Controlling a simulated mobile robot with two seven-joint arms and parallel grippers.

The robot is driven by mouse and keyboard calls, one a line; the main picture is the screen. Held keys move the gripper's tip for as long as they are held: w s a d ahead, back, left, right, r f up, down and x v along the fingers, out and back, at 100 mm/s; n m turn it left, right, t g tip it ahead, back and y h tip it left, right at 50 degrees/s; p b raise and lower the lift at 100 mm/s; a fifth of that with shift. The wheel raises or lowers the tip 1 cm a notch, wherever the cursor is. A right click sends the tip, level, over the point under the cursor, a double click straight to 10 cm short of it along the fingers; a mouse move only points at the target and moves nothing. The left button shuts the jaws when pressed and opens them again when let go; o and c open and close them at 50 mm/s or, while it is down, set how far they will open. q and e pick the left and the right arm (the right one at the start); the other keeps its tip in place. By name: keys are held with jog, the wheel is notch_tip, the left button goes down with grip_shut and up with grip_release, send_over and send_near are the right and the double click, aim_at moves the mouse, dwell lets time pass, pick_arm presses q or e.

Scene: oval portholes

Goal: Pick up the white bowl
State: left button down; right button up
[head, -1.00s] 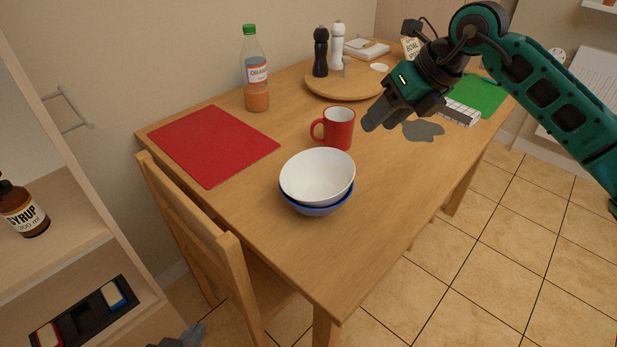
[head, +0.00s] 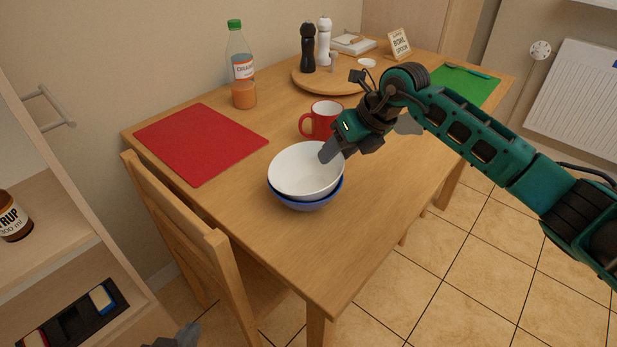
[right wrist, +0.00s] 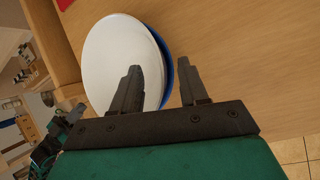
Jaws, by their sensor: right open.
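The white bowl (head: 300,172) sits nested in a blue bowl (head: 308,203) near the table's front edge. Both also show in the right wrist view, the white bowl (right wrist: 115,60) covering most of the blue bowl (right wrist: 168,62). My right gripper (head: 330,153) is open and empty at the white bowl's right rim. In the right wrist view my right gripper (right wrist: 160,82) has one finger over the bowl's inside and the other over the table beyond the rim. I cannot tell whether either touches. Part of my left gripper (head: 178,339) shows at the bottom edge; its jaws are unclear.
A red mug (head: 320,120) stands close behind the bowls. A red mat (head: 200,143), a juice bottle (head: 241,72) and a round board (head: 325,86) with shakers lie further back. A chair (head: 190,240) stands at the table's left side. The table right of the bowls is clear.

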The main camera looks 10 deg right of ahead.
grip_shut()
dwell(0.4)
jog(key=shift+r, duration=0.1)
